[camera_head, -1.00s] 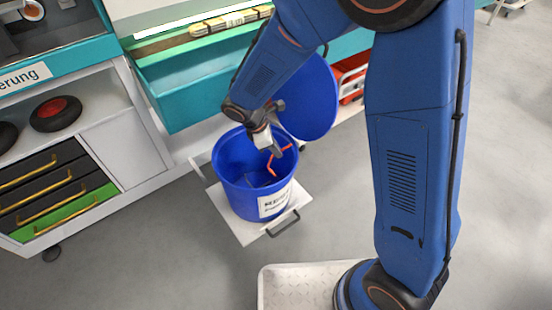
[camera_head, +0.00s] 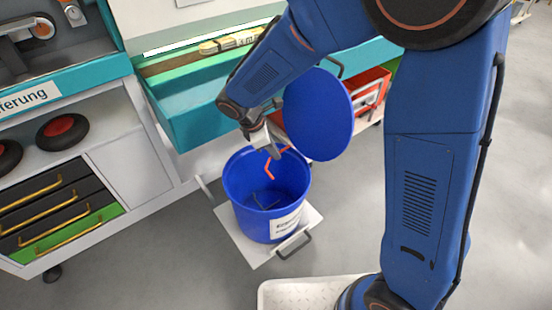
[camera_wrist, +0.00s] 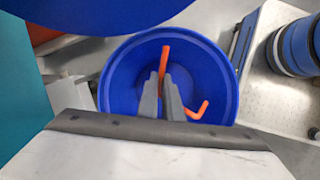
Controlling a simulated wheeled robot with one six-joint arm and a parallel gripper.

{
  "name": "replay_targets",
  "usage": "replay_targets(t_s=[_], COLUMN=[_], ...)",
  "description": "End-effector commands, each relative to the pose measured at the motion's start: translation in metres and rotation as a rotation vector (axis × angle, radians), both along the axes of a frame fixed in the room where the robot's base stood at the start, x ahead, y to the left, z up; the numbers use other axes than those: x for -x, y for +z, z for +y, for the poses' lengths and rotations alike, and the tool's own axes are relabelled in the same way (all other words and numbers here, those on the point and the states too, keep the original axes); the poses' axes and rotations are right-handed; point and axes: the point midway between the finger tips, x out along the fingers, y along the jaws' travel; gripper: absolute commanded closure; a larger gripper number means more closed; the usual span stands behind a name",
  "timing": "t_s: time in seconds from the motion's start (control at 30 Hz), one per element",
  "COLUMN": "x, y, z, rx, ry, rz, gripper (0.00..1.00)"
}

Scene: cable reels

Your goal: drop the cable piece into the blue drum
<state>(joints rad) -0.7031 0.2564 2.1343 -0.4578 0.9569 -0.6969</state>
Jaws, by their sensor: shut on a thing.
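The cable piece (camera_head: 269,165) is a bent orange length held in my gripper (camera_head: 275,152). In the wrist view the orange cable piece (camera_wrist: 198,112) sticks out on both sides of the shut fingers (camera_wrist: 163,82). The blue drum (camera_head: 267,198) stands open with a white label on its front. My gripper is over the drum's opening, with the cable piece hanging at about rim height. In the wrist view the drum's rim (camera_wrist: 103,95) rings the fingers. Something thin and dark lies inside the drum.
The drum stands on a white pull-out platform (camera_head: 245,250) with a dark handle. Its round blue lid (camera_head: 318,115) stands tilted open behind it. A teal bench trough (camera_head: 190,110) is behind left, a drawer cabinet (camera_head: 60,205) further left. Grey floor is free in front.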

Motion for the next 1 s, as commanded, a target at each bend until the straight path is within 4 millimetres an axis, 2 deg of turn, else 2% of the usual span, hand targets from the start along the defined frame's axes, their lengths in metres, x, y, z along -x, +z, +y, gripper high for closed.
replay_targets(t_s=[0.17, 0.6, 1.0], x=[0.0, 0.0, 0.0], y=[-0.004, -0.047, -0.055], z=[0.0, 0.0, 0.0], rx=[0.001, 0.001, 0.0], ry=[0.0, 0.0, 0.0], rz=[0.002, 0.002, 0.0], gripper=[1.0, 1.0, 1.0])
